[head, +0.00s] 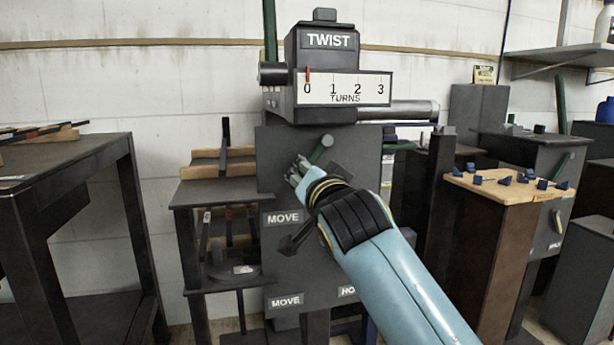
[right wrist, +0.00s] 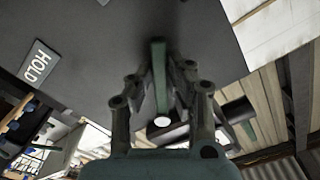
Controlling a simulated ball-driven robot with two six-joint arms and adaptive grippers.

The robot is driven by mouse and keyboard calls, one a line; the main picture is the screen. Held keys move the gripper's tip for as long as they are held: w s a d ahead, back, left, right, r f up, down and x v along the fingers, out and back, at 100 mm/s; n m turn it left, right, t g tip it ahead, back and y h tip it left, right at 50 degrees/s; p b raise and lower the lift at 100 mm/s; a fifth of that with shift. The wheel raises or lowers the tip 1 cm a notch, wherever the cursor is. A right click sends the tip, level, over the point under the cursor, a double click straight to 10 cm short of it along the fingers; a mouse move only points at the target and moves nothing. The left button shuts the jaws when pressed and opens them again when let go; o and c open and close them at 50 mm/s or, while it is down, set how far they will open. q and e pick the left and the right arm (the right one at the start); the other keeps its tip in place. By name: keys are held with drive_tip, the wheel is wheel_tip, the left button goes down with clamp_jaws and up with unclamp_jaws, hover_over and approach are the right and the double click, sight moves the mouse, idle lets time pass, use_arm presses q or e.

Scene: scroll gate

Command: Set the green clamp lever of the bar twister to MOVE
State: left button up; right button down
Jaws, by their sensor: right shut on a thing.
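The bar twister (head: 270,145) is a dark grey machine with a TWIST sign and a turns scale, its red pointer at 0. A green lever with a pale round end (head: 327,141) sticks out of its front, slanting up to the right. My right gripper (head: 297,171) is at the lever's lower part, its fingers pointing to the panel. In the right wrist view the green lever (right wrist: 159,75) lies between the fingers, which are shut on it. MOVE labels (head: 283,218) show on the panel; a HOLD label (right wrist: 39,64) shows in the wrist view. My left gripper is out of view.
A second dark lever (head: 298,239) sits below my right gripper, partly hidden by my arm. A dark table (head: 60,158) stands at the left. A wooden-topped stand (head: 500,190) with blue pieces stands at the right.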

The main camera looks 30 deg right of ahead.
drive_tip(key=c, duration=1.3)
unclamp_jaws()
drive_tip(key=v, duration=0.7)
drive_tip(key=shift+s, duration=0.3)
